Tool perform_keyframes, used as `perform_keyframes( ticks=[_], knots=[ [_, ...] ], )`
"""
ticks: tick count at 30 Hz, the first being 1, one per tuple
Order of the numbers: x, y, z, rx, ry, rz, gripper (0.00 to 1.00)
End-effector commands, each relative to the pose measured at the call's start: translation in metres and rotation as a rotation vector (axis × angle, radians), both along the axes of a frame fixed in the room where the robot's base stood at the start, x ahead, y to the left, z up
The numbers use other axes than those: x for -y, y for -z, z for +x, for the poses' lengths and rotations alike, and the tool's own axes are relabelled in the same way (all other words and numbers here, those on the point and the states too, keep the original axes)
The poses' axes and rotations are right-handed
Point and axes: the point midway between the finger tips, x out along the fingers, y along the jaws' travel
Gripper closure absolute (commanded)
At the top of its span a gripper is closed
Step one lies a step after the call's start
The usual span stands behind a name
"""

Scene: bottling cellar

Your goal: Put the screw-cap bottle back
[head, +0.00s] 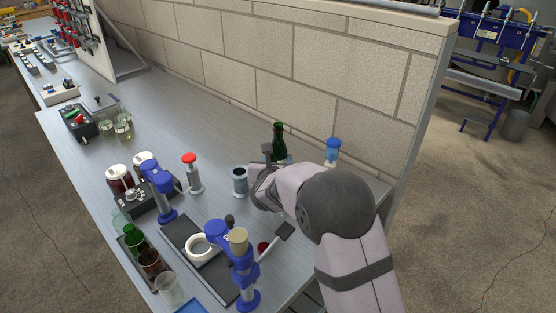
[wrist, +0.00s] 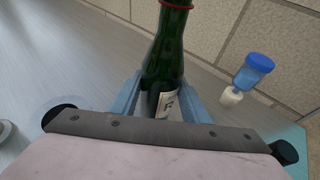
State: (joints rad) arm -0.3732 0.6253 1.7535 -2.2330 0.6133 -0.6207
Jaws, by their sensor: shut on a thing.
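The screw-cap bottle is dark green glass with a pale label. In the wrist view the bottle (wrist: 172,50) stands between the blue fingers of my gripper (wrist: 165,98), which is shut on it. A red ring shows near its top edge there, and the mouth is cut off by the frame. In the head view the neck and shoulder of the bottle (head: 279,140) show above my gripper (head: 268,165), near the back wall. The bottle is roughly upright. Its base is hidden by my arm, so I cannot tell whether it touches the bench.
A blue-topped dispenser (head: 333,150) stands to the right of the bottle. A grey metal cup (head: 240,182) and a red-topped corker (head: 191,170) stand to the left. A blue press (head: 238,262) stands in front. The bench (head: 185,105) is clear at the back left.

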Motion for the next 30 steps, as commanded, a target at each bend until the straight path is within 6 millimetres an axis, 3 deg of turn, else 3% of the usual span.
perform_keyframes(
  ticks=[4, 5, 6, 7, 20, 30],
  knots=[
    [0.000, 0.002, 0.001, 0.004, 0.000, 0.000, 0.93],
    [0.000, 0.002, 0.000, 0.000, 0.000, 0.000, 0.51],
    [0.000, 0.002, 0.000, 0.000, 0.000, 0.000, 0.41],
    [0.000, 0.002, 0.000, 0.000, 0.000, 0.000, 0.39],
    [0.000, -0.003, 0.000, 0.000, 0.000, 0.000, 0.39],
    [-0.006, -0.015, -0.037, 0.002, -0.002, 0.000, 0.39]
  ],
)
